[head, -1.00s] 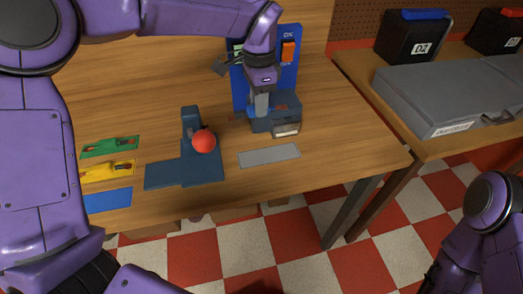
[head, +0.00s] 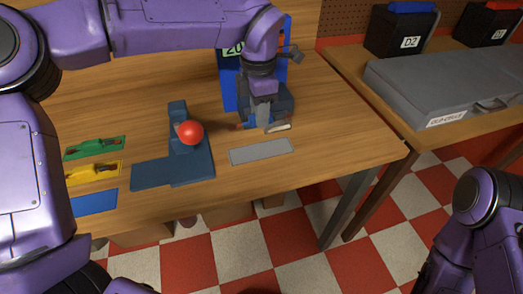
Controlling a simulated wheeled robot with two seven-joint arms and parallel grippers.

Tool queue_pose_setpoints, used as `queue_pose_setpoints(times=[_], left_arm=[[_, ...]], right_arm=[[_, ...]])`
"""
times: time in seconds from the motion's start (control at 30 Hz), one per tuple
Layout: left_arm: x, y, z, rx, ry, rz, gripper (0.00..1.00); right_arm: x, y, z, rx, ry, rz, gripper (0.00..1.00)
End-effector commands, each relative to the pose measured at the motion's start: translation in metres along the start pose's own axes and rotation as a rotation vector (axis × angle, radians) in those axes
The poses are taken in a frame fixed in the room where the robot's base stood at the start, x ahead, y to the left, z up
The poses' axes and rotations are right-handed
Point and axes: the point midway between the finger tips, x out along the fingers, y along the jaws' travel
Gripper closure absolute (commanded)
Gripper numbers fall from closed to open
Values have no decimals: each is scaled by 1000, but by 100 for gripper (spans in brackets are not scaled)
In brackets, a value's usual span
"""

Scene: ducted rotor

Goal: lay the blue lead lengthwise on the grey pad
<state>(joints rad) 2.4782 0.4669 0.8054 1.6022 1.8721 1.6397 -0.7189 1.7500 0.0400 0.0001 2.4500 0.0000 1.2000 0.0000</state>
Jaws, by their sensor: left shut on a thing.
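My left gripper (head: 262,122) reaches over the table from above and points down just behind the grey pad (head: 261,152). It is shut on the blue lead, which is mostly hidden by the fingers. A small reddish end (head: 237,127) shows to the left of the fingers. The lead appears to lie crosswise in the picture, above and behind the pad; the exact gap cannot be told. The grey pad is a bare, flat strip near the table's front edge. My right arm shows at the lower right, but its gripper is out of view.
A dark blue stand (head: 172,172) with a red ball (head: 191,132) is left of the grey pad. Green (head: 95,148) and yellow (head: 93,173) pads hold leads; the blue pad (head: 95,202) is bare. A blue panel (head: 229,80) and dark device (head: 284,100) stand behind my gripper.

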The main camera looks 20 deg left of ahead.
Motion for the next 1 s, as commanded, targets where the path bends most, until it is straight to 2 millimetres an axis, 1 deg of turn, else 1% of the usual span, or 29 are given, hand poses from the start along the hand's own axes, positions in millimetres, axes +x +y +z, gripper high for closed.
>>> queue_pose_setpoints(times=[0.1, 0.2, 0.27, 0.4, 0.5, 0.57, 0.87, 0.9, 0.97, 1.0], left_arm=[[26, -1, -1, 23, 4, -3, 100], [46, -1, -1, 21, 3, -2, 100], [54, 0, 0, 20, 2, -1, 100], [78, -1, -1, 19, 4, -2, 100], [93, -1, -1, 18, 2, -2, 100], [96, 0, -1, 17, 1, -1, 100], [99, 0, -1, 15, 1, -1, 100], [100, 0, -1, 15, 1, -1, 70], [99, 0, -1, 15, 1, -1, 51], [99, 0, -1, 15, 1, -1, 48]], right_arm=[[-1, 0, -1, 0, 0, 0, 57], [-3, 0, -1, 0, 0, 0, 57], [-3, 0, -1, 0, 0, 0, 57], [-5, 0, -2, 0, 0, 0, 57], [-6, 1, -2, 0, 0, 0, 57], [-6, 1, -2, 0, 0, 0, 57], [-5, 0, -2, 0, 0, 0, 57], [-5, 0, -2, 0, 0, 0, 57], [-5, 0, -2, 0, 0, 0, 57], [-5, 0, -2, 0, 0, 0, 57]])
